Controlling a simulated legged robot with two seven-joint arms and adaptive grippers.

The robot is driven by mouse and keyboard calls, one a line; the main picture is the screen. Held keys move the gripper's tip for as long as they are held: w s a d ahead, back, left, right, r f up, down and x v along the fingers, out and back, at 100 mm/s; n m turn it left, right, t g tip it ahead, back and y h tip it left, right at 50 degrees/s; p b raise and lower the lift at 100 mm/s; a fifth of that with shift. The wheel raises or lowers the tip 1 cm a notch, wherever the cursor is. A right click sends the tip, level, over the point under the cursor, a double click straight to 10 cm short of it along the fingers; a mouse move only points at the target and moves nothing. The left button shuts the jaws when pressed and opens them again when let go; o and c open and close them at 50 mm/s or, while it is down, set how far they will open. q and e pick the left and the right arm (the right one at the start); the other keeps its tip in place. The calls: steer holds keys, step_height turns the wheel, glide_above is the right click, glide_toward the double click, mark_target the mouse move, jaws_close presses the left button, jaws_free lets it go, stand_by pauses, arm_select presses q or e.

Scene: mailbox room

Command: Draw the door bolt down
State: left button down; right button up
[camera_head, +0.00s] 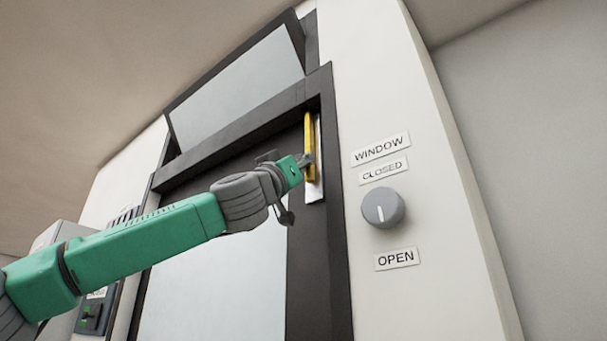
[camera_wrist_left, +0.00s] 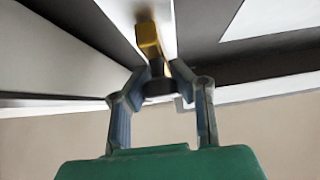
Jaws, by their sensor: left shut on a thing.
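The door bolt is a yellow upright bar (camera_head: 309,135) on a pale metal plate (camera_head: 317,190), near the upper right edge of the dark-framed door (camera_head: 300,250). My left gripper (camera_head: 306,161) reaches it from the left and is shut on the lower part of the bolt. In the left wrist view the yellow bolt (camera_wrist_left: 149,40) runs up from between the fingertips of my left gripper (camera_wrist_left: 158,82). The fingers hide part of its lower end. My right gripper is in neither view.
A grey round knob (camera_head: 383,207) sits on the white wall right of the door, between labels reading WINDOW CLOSED and OPEN. A tilted window pane (camera_head: 240,85) is above the door. A device with a dark panel (camera_head: 92,312) is at the lower left, behind my arm.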

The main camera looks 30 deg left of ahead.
arm_select(q)
steer(key=shift+w+d+f, duration=0.1)
steer(key=shift+d+f, duration=0.1)
steer(key=shift+f, duration=0.1)
steer(key=c, duration=1.3)
jaws_free()
steer(key=shift+a, duration=0.1)
steer(key=shift+s+a+y, duration=0.3)
steer(key=shift+s+a, duration=0.05)
steer(key=shift+a, duration=0.05)
steer(key=shift+s+d+f, duration=0.15)
steer(key=shift+s+f, duration=0.1)
steer(key=shift+f, duration=0.15)
steer(key=v, duration=1.1)
steer(key=shift+a, duration=0.4)
steer(key=shift+d, duration=0.25)
steer(key=shift+a, duration=0.2)
